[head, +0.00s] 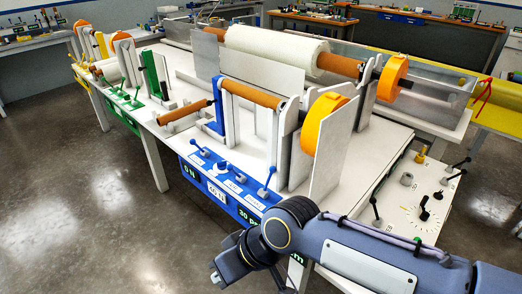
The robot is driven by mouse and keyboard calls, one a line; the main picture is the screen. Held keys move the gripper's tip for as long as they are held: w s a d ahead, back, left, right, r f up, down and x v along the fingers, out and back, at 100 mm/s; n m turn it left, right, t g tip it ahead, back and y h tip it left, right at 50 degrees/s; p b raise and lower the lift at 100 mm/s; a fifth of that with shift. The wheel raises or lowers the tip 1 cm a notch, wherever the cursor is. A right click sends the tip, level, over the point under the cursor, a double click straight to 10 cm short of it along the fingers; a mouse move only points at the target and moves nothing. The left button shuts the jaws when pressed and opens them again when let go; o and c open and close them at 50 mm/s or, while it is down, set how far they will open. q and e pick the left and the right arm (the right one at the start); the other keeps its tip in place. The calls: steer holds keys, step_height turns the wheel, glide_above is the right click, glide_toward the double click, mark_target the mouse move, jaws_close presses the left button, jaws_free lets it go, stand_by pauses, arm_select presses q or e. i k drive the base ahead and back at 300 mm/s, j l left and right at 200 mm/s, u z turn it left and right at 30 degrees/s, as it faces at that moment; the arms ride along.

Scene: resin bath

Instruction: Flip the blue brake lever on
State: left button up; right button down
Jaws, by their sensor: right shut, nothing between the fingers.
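A blue control panel (222,190) runs along the front edge of the white machine table. Several small levers with blue handles stand on it: one at the left end (198,148), a short one in the middle (222,166) and a taller, tilted one at the right (267,181). Their labels are too small to read, so I cannot tell which is the brake lever. My right gripper (215,277) is low in front of the panel, below and apart from the levers, shut and empty. My left gripper is not in view.
Above the panel stand a roller (250,93) in upright brackets, an orange wheel (322,122) and a grey plate (328,150). A side panel (413,205) with dark-handled levers and a dial is at the right. The floor (100,200) at left is clear.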

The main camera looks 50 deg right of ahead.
mark_target(272, 169)
steer(key=i+z, duration=0.25)
steer(key=i, duration=0.2)
steer(key=i+j+z, duration=0.25)
steer(key=i, duration=0.2)
steer(key=i+z, duration=0.25)
steer(key=i, duration=0.2)
steer(key=i+j+z, duration=0.1)
steer(key=i+z, duration=0.2)
steer(key=z, duration=0.15)
steer(key=i+j+z, duration=0.2)
steer(key=z, duration=0.25)
steer(key=i+j+z, duration=0.3)
steer(key=z, duration=0.2)
steer(key=i+j+z, duration=0.25)
steer(key=j+z, duration=0.2)
